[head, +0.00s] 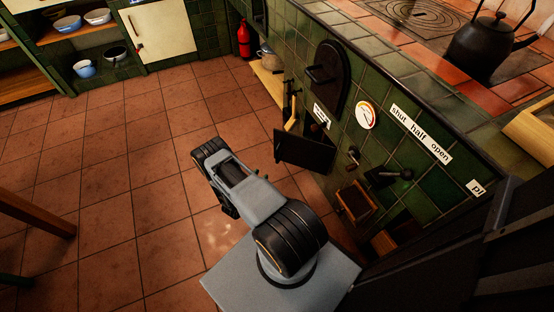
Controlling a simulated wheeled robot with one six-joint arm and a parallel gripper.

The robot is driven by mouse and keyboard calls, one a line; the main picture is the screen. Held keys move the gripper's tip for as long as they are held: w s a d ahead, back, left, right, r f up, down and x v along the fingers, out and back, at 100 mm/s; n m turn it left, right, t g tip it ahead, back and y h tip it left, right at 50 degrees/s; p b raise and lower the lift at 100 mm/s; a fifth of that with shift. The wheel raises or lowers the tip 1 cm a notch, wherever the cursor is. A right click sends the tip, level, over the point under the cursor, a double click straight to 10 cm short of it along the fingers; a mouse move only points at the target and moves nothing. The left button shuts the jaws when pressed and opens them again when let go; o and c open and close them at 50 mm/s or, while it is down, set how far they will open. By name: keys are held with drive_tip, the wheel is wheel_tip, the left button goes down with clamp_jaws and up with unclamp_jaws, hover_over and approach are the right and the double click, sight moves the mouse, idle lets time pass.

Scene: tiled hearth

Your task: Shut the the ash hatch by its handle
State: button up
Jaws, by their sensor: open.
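A black hatch door (303,151) stands swung outward from the green tiled hearth front, low down and a little right of centre in the head view. It looks like the ash hatch, with a small white label just above it that is too small to read. I cannot make out its handle clearly. My grey and black arm is folded to the left of the door, with a floor gap between them in the picture. My gripper is hidden under the arm, so its fingers do not show.
A black arched door (327,72), a round gauge (365,115), a knobbed lever (391,174) and a wooden-framed opening (355,201) are on the hearth front. Tools stand beside the hatch. A kettle (487,47) sits on top.

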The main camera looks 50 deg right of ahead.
sight(277, 161)
drive_tip(key=d, duration=0.4)
drive_tip(key=w+d+b, duration=0.1)
drive_tip(key=d, duration=0.4)
drive_tip(key=w+d+b, duration=0.1)
drive_tip(key=d, duration=0.3)
drive_tip(key=shift+d+f, duration=0.15)
drive_tip(key=shift+c, duration=0.4)
clamp_jaws()
